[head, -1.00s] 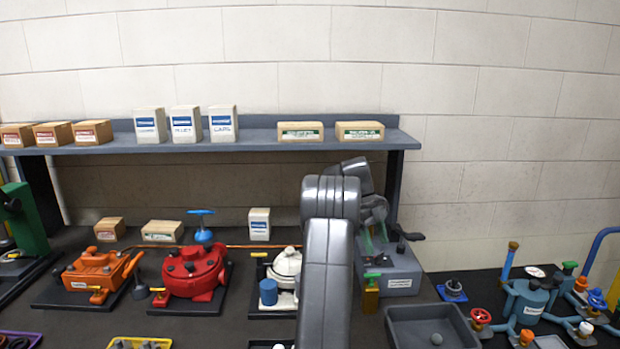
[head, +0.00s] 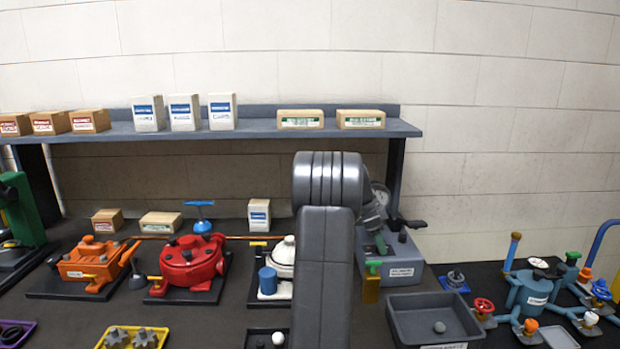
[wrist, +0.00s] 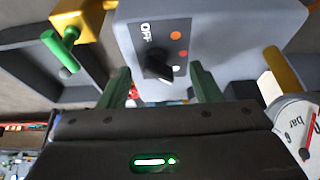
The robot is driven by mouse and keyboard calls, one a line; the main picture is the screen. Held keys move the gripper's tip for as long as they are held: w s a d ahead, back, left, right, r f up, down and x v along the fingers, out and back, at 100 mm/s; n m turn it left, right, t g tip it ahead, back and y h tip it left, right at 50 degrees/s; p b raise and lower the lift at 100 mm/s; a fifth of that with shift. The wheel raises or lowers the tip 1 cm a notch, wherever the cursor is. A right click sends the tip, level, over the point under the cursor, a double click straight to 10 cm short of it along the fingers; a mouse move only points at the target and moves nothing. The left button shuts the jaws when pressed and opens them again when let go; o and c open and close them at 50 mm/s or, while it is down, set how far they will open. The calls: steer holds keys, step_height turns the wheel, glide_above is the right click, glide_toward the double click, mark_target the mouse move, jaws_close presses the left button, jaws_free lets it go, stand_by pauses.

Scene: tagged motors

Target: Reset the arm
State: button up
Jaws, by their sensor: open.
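I cannot tell whether the fingers touch the box. In the head view my arm stands in front of the grey test unit (head: 403,262) and covers its left side.
A dial gauge (wrist: 296,125) is close at the right of the wrist view. A yellow valve with a green handle (wrist: 62,45) is at upper left. In the head view, a grey bin (head: 405,310), red motor (head: 190,265) and shelf (head: 260,135) are around my arm.

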steer(key=n+t, duration=0.1)
steer(key=n, duration=0.4)
steer(key=shift+s+r+t+y, duration=0.1)
steer(key=shift+s+t+y, duration=0.05)
steer(key=shift+t+y, duration=0.2)
steer(key=n+p, duration=0.1)
steer(key=n, duration=0.1)
steer(key=n+t+y, duration=0.1)
steer(key=n, duration=0.1)
steer(key=shift+s+n+t+p, duration=0.15)
steer(key=shift+n+t+p, duration=0.1)
steer(key=shift+n+p, duration=0.1)
